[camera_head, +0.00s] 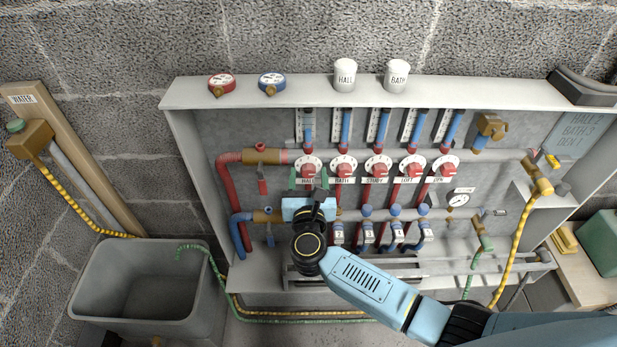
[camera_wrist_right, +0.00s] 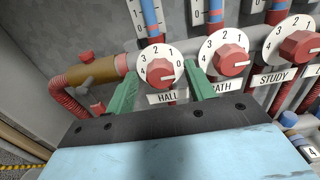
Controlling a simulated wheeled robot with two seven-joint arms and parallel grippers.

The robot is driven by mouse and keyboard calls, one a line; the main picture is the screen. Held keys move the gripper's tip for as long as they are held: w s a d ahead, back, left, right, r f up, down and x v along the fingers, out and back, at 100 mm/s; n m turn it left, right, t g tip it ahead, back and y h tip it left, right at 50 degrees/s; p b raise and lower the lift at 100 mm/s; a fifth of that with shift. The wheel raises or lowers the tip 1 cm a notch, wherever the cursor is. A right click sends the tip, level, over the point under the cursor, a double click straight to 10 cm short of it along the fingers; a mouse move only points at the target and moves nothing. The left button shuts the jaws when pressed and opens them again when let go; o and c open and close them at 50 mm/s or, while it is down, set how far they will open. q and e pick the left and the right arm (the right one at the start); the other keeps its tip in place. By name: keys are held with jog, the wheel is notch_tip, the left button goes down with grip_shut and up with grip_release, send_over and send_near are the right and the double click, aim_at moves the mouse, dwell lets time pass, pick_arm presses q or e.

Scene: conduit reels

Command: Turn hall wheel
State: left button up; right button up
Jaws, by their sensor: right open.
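The hall wheel (camera_head: 308,169) is a red knob on a white numbered dial, leftmost in a row of similar wheels on the cabinet's back panel. In the right wrist view the hall wheel (camera_wrist_right: 160,72) shows above its HALL label (camera_wrist_right: 167,97), with numbers around the dial. My right gripper (camera_wrist_right: 164,76) is open, its green fingers on either side of the wheel; I cannot tell whether they touch it. In the head view my right gripper (camera_head: 308,181) is in front of the wheel, with its blue body just below. My left gripper is out of view.
The bath wheel (camera_wrist_right: 234,63) is close to the right finger, and the study wheel (camera_wrist_right: 300,47) is further right. A red pipe (camera_head: 228,185) and a red-handled valve (camera_head: 262,180) are to the left. Blue-capped valves (camera_head: 367,230) sit below the wheels.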

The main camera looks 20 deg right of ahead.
jog(key=c, duration=1)
